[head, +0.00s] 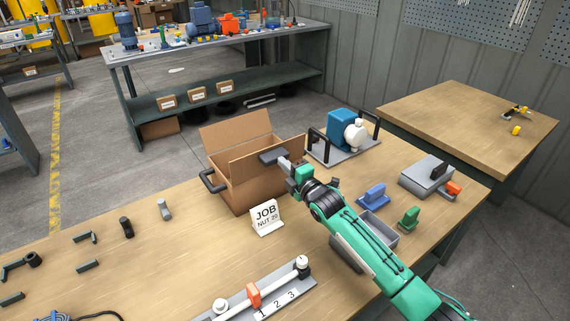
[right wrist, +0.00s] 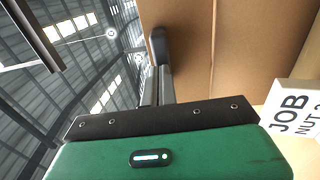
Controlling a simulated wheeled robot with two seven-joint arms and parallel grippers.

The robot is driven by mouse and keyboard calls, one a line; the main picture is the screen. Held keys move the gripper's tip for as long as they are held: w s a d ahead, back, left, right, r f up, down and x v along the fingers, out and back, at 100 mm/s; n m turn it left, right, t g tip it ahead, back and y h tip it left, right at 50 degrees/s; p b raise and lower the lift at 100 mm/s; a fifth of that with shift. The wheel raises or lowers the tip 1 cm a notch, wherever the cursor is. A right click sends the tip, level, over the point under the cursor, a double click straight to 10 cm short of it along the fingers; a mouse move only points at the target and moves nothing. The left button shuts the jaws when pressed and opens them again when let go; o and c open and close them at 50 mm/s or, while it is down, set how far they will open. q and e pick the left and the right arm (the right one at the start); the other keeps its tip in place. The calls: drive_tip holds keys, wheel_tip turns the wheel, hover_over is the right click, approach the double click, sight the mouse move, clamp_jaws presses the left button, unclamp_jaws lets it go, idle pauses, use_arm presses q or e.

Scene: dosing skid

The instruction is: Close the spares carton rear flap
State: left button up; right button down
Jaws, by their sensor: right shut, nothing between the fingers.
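The brown spares carton (head: 252,197) stands on the wooden bench in the head view, with its top open. Its rear flap (head: 235,132) stands up at the back, leaning away from the opening. Another flap stands raised along the near side. My right gripper (head: 273,157) is shut and empty at the carton's near upper side, partly covering the near flap. In the right wrist view, the dark fingers (right wrist: 158,60) are beside a large brown cardboard face (right wrist: 250,45); I cannot tell whether they touch it. My left gripper is not in view.
A JOB sign (head: 266,217) stands just in front of the carton. A black handle (head: 210,182) shows at its left side. A blue pump (head: 341,128) on a plate with handles stands to the right. A clamp rail (head: 262,294) lies in front.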

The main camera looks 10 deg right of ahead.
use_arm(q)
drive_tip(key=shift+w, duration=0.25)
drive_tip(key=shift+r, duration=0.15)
use_arm(e)
drive_tip(key=shift+r, duration=0.1)
